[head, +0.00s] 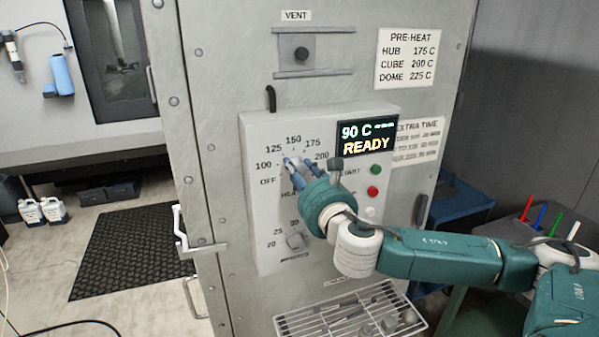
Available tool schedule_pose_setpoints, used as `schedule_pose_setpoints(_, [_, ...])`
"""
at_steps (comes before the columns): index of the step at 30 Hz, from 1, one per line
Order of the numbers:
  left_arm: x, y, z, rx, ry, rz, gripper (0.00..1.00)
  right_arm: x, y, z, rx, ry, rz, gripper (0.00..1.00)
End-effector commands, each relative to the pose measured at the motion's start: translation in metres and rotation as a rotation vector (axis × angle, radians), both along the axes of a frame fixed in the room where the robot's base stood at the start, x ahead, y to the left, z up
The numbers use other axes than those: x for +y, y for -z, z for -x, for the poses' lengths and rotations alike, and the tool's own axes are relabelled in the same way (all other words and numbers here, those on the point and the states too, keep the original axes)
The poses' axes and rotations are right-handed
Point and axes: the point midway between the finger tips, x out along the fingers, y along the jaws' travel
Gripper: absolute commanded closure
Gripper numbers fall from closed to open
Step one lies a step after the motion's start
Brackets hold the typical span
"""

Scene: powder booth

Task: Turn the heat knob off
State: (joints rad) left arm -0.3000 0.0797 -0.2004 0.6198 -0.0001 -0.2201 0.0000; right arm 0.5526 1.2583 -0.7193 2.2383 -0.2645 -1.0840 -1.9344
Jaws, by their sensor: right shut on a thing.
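The heat knob (288,162) is on the upper left of the white control panel (262,220), inside a dial marked OFF, 100, 125, 150, 175 and 200. My right gripper (292,166) is at the knob with its blue-grey fingers shut on it. The fingers and wrist cover most of the knob, so I cannot tell where its pointer stands. The display (366,138) reads 90 C and READY. My left gripper is not in view.
A lower knob (296,241), a green button (375,169) and a red button (373,191) are on the same panel. A wire rack (350,312) sticks out below. A door latch (190,240) is at the left edge.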

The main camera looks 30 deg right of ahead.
Motion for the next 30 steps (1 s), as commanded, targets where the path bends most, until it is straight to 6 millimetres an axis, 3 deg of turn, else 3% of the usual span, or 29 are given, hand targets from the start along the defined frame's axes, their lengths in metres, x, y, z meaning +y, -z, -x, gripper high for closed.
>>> schedule_pose_setpoints(20, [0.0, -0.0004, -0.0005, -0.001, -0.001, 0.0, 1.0, -0.0007, -0.0067, -0.0004, 0.002, 0.002, 0.067, 0.93])
schedule_pose_setpoints(21, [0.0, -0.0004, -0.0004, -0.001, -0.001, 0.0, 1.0, -0.0007, -0.0068, -0.0004, 0.001, 0.002, 0.067, 0.62])
schedule_pose_setpoints(23, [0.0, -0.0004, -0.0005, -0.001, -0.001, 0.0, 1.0, -0.0007, -0.0068, -0.0004, 0.001, 0.002, 0.067, 0.51])
schedule_pose_setpoints(30, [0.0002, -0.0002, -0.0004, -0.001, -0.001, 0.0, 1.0, -0.0002, -0.0036, -0.0003, 0.007, 0.001, 0.063, 0.47])
